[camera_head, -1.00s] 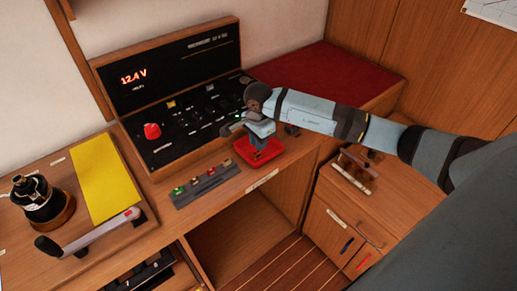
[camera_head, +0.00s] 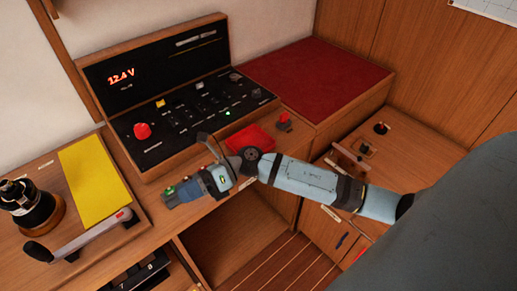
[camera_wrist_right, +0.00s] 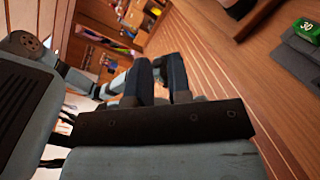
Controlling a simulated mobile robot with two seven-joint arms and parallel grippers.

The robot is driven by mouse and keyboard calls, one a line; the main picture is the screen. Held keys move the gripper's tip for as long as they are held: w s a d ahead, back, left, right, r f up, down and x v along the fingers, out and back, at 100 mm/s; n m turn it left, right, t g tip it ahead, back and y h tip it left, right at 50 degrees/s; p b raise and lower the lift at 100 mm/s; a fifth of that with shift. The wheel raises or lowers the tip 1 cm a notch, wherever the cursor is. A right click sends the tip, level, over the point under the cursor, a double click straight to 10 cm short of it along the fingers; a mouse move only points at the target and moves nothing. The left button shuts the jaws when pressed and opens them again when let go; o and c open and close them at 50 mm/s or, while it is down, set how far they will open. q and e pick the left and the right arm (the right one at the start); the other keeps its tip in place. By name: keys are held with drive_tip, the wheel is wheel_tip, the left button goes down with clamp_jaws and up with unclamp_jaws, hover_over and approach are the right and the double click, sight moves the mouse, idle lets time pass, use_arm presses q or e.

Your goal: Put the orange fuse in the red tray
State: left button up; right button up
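The red tray (camera_head: 252,136) lies on the counter in front of the switch panel, partly hidden by my right arm. The visible part of it looks empty. My right gripper (camera_head: 172,194) points left, over or beside the fuse rack, and covers most of it. A green fuse (camera_head: 170,190) shows near its tips, and small coloured bits show behind its body. The green fuse, marked 30, also shows in the right wrist view (camera_wrist_right: 307,28). I cannot make out the orange fuse for certain. My left gripper is out of view.
The switch panel (camera_head: 190,118) rises behind the counter. A red knob on a block (camera_head: 284,121) stands right of the tray. A yellow pad (camera_head: 95,182), a lever (camera_head: 85,237) and a black-topped device (camera_head: 30,203) stand at left. An open recess lies below the counter.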

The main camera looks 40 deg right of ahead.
drive_tip(key=s+d+f+n+t+h, duration=0.4)
drive_tip(key=s+f+n+h, duration=0.3)
drive_tip(key=n, duration=0.8)
drive_tip(key=s+d+f+n+t+h, duration=0.5)
drive_tip(key=s+f+n+h, duration=0.2)
drive_tip(key=f+n, duration=0.6)
drive_tip(key=n, duration=0.3)
drive_tip(key=shift+s+f, duration=0.2)
drive_tip(key=shift+f, duration=0.2)
drive_tip(key=shift+d, duration=0.1)
wheel_tip(320, 180, up, 6)
drive_tip(key=p, duration=0.7)
drive_tip(key=shift+d+r, duration=0.2)
drive_tip(key=shift+r, duration=0.05)
